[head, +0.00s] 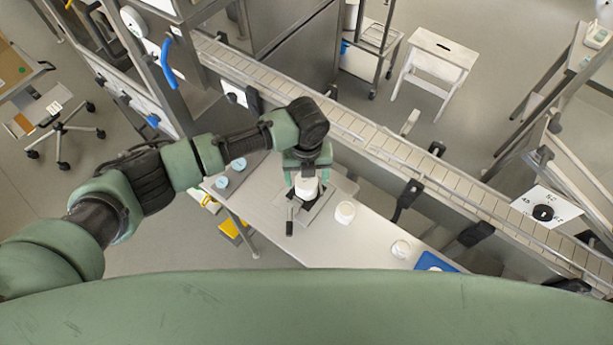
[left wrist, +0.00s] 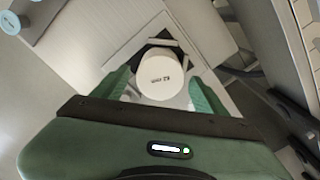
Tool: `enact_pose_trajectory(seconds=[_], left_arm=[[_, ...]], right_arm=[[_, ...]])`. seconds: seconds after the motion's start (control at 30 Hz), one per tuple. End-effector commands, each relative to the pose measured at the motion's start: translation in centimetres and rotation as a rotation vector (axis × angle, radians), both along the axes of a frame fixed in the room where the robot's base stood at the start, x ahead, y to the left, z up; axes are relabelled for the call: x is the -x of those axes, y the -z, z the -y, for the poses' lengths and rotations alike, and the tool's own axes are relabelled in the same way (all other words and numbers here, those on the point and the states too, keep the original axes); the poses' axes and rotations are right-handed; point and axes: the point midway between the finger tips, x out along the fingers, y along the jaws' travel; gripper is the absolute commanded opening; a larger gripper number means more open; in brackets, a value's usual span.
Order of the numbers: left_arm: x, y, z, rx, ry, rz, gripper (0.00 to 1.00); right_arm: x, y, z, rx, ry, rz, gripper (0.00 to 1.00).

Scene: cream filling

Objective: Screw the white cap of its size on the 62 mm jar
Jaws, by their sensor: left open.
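A round white cap (left wrist: 160,72) with small dark print, seemingly a 62, fills the middle of the left wrist view. It also shows in the head view (head: 306,187), on top of what stands at a grey holder (head: 309,211) on the table. The jar beneath is mostly hidden by the cap, so I cannot tell how tightly the cap sits. My left gripper (head: 307,170) is over it, with its open green fingers on either side of the cap in the left wrist view (left wrist: 160,88). My right gripper is not in view.
A white round piece (head: 345,212) stands right of the holder on the table (head: 290,245), and another (head: 401,249) farther right near a blue tray (head: 435,263). Two light-blue round pieces (head: 222,182) are at the left. A conveyor (head: 370,130) runs behind. A dial sign (head: 543,213) stands right.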

Motion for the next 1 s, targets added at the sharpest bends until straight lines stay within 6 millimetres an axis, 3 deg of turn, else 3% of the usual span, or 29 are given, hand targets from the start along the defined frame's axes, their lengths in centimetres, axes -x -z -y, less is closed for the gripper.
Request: enact_pose_trajectory(seconds=[0.2, 0.57, 0.83, 1.0], left_arm=[[0.03, 0.06, 0.01, 0.000, -0.158, -0.001, 0.73], [0.01, 0.02, 0.01, 0.000, -0.202, 0.000, 0.73], [0.08, 0.05, 0.10, 0.000, -0.575, -0.003, 0.73], [-0.02, 0.00, 0.07, 0.000, -0.680, 0.000, 0.73]], right_arm=[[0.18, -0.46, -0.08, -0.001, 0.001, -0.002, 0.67], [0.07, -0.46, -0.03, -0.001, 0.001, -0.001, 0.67], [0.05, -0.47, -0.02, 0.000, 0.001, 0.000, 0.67], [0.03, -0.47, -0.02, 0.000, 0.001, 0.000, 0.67]])
